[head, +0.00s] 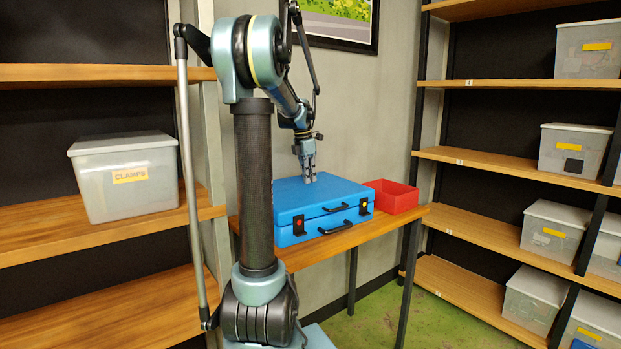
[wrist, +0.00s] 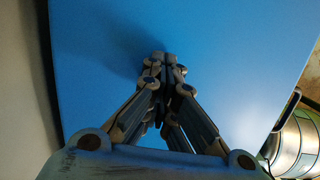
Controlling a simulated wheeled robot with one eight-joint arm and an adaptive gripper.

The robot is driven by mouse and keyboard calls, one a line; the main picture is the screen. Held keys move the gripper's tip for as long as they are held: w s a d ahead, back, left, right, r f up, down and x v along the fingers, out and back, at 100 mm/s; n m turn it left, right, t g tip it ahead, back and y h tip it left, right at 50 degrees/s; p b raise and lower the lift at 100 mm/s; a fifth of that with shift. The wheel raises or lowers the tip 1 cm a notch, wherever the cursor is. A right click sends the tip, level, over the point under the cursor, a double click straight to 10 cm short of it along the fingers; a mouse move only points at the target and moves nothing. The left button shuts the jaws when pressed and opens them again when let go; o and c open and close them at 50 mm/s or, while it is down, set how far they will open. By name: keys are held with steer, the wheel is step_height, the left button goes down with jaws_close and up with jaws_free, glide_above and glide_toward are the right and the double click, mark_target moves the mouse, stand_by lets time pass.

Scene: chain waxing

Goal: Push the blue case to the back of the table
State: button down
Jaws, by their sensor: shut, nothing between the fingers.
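The blue case (head: 325,208) lies flat and closed on the wooden table (head: 345,240). Its front side shows black handles, a red-marked latch and a yellow-marked latch. My gripper (head: 310,180) is shut and empty, pointing down over the top of the case. In the wrist view the shut fingertips (wrist: 163,58) are over the blue lid (wrist: 220,60) and cast a shadow on it. I cannot tell whether they touch the lid. My arm hides the left part of the table.
A red open bin (head: 392,196) stands on the table just right of the case. The wall is behind the table. Shelves with lidded boxes stand on both sides, including a clamps box (head: 125,178) at left. Green floor (head: 440,325) is clear at the front right.

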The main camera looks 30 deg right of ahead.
steer(key=shift+w+a+r, duration=0.1)
steer(key=shift+w+r, duration=0.1)
steer(key=shift+w, duration=0.3)
steer(key=shift+s+r, duration=0.15)
steer(key=shift+s, duration=0.05)
steer(key=shift+w+a, duration=0.1)
steer(key=shift+w, duration=0.05)
steer(key=a, duration=1.2)
steer(key=shift+s, duration=0.2)
